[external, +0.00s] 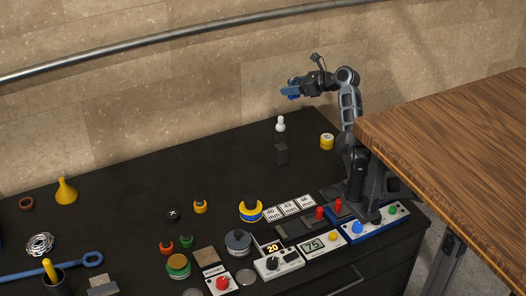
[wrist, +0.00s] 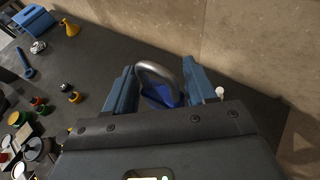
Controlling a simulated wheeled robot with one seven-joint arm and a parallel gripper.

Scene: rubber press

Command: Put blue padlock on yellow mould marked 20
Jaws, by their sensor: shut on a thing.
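My gripper (external: 286,91) is raised above the far side of the black bench, at the upper right of the external view. It is shut on the blue padlock (external: 293,96). In the wrist view the padlock (wrist: 163,94) sits between the two blue fingers, its grey shackle showing. A short yellow cylinder (external: 327,141) stands on the bench near my arm, below and to the right of the gripper. I cannot read a 20 on either.
A white pawn-like piece (external: 280,124) and a dark block (external: 281,154) stand below the gripper. A wooden table (external: 450,130) stands right.

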